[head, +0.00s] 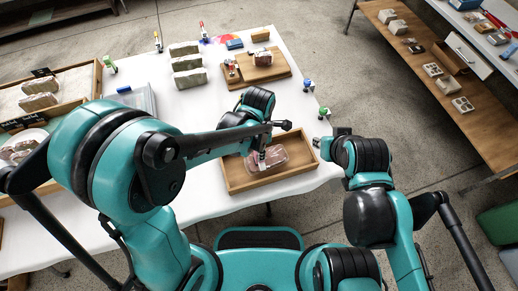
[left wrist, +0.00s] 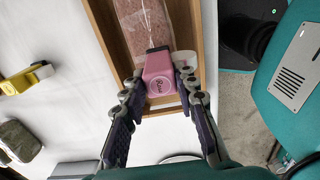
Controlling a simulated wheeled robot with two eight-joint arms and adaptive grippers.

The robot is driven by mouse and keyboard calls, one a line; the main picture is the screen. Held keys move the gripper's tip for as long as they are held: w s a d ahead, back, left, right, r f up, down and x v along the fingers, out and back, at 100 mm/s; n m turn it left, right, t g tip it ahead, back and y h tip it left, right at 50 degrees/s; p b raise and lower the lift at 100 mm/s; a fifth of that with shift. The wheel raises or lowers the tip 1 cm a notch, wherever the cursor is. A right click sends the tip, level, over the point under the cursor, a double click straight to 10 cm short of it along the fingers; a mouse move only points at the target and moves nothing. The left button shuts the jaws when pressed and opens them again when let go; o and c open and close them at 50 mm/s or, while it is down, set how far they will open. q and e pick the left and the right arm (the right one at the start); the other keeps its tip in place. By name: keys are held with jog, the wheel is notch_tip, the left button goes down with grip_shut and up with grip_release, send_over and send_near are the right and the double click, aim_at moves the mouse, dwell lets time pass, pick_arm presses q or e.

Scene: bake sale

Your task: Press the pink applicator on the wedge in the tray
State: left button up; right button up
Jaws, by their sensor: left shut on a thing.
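The wooden tray (head: 237,186) lies at the near edge of the white table. A clear-wrapped wedge with pinkish filling (head: 275,157) sits in it; it also shows at the top of the left wrist view (left wrist: 143,22). My left gripper (head: 262,158) is over the tray. In the left wrist view, my left gripper (left wrist: 160,88) is shut on the pink applicator (left wrist: 158,78), holding it by its sides. The applicator's dark end points at the wedge's near end; I cannot tell whether they touch.
A wooden board (head: 277,72) with small items stands farther back, with wrapped blocks (head: 187,63) to its left. A blue-topped applicator (head: 308,85) stands near the right table edge. A yellow item (left wrist: 22,79) lies left of the tray in the left wrist view.

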pick_arm(q)
jog(key=shift+r+p, duration=2.25)
jog(key=shift+r, duration=0.95)
